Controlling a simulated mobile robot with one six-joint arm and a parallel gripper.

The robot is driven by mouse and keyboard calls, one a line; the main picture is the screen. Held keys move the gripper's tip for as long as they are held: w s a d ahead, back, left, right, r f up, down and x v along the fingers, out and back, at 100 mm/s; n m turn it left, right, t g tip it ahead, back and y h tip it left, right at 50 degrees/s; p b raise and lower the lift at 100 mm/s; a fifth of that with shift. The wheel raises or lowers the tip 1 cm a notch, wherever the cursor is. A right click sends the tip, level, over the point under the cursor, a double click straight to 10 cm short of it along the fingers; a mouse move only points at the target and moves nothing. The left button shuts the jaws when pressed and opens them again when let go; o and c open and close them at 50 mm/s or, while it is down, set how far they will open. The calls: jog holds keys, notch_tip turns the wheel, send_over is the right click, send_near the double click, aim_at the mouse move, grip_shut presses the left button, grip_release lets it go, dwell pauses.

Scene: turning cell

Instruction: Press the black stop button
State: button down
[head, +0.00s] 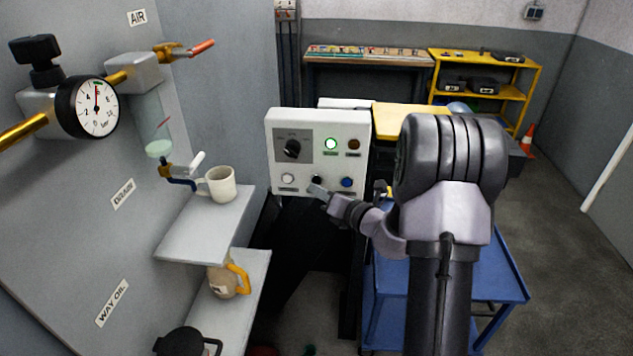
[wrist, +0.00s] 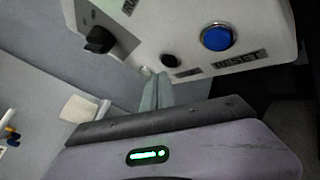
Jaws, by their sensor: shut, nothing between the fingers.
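The black button (head: 316,180) sits in the bottom row of the pale control panel (head: 269,150), between a white button (head: 287,178) and a blue button (head: 347,182). In the wrist view the black button (wrist: 170,61) is unobstructed, beside the blue button (wrist: 217,37) labelled RESET; the label by the black button is too small to read. My gripper (head: 316,191) is shut and empty, its tips just below the black button in the head view. In the wrist view my gripper (wrist: 156,80) points towards the panel, close to the button; I cannot tell if they touch.
The panel also has a black rotary knob (head: 291,149), a lit green lamp (head: 330,144) and a dark amber lamp (head: 353,144). A shelf with a white mug (head: 221,184) stands to the left, under a gauge (head: 88,106). A blue cart (head: 490,280) stands to the right.

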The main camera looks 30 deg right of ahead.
jog(key=shift+w+d, duration=0.1)
jog(key=shift+w, duration=0.05)
dwell(0.7)
jog(key=shift+w+d, duration=0.15)
jog(key=shift+w, duration=0.1)
jog(key=shift+w+d+p, duration=0.2)
jog(key=shift+w+p, duration=0.05)
jog(key=shift+p, duration=0.1)
dwell(0.5)
jog(key=shift+s+a, duration=0.45)
jog(key=shift+s, duration=0.2)
jog(key=shift+s+a+b, duration=0.25)
jog(key=shift+s+a, duration=0.45)
jog(key=shift+s, duration=0.35)
jog(key=shift+s+a+b, duration=0.25)
jog(key=shift+s+a, duration=0.45)
jog(key=shift+s, duration=0.3)
